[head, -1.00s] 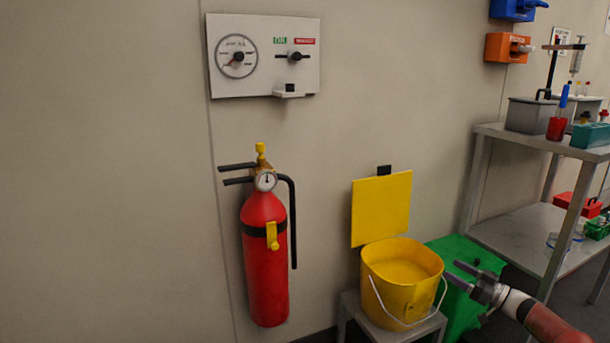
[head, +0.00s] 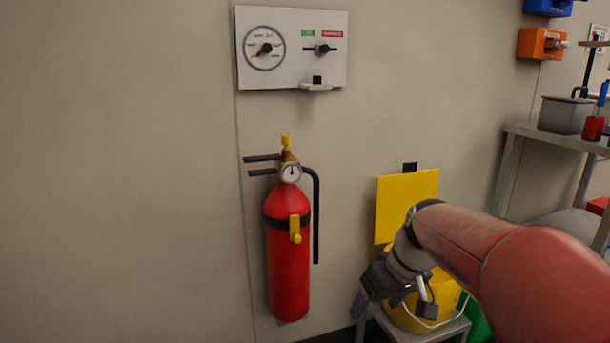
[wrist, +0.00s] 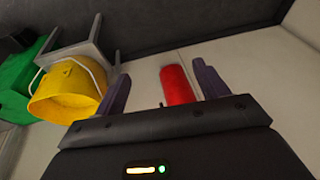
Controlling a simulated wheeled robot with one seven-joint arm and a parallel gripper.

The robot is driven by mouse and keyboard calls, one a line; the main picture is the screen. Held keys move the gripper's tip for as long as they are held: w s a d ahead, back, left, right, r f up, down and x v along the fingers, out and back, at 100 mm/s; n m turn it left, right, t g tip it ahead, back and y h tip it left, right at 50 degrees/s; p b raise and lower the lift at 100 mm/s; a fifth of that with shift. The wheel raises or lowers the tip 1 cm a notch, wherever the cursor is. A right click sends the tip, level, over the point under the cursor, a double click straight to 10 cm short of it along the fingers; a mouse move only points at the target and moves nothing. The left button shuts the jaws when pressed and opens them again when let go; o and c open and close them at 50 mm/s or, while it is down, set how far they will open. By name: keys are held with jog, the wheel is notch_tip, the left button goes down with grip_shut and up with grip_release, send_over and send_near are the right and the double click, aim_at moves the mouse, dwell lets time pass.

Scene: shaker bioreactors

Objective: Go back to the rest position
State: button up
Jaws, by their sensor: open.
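My gripper (head: 392,303) hangs at the lower right of the head view, in front of the yellow bucket (head: 450,292). My red arm reaches in from the right edge and hides much of the bucket. In the wrist view my gripper (wrist: 160,85) shows its two dark fingers wide apart with nothing held. The red fire extinguisher (wrist: 176,86) appears between the fingers there, beyond them and apart. In the head view the extinguisher (head: 288,250) hangs upright on the wall, left of my gripper.
A wall panel (head: 292,80) with a gauge is above the extinguisher. A metal shelf (head: 512,165) stands at right. The left wall is bare.

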jog(key=s+d+f+m+t+h, duration=0.1)
jog(key=s+m, duration=0.3)
jog(key=s, duration=1.4)
jog(key=shift+d+f+t+h+b, duration=0.3)
jog(key=shift+d+t+h+b, duration=0.05)
jog(key=shift+t+h, duration=0.55)
jog(key=shift+s, duration=0.1)
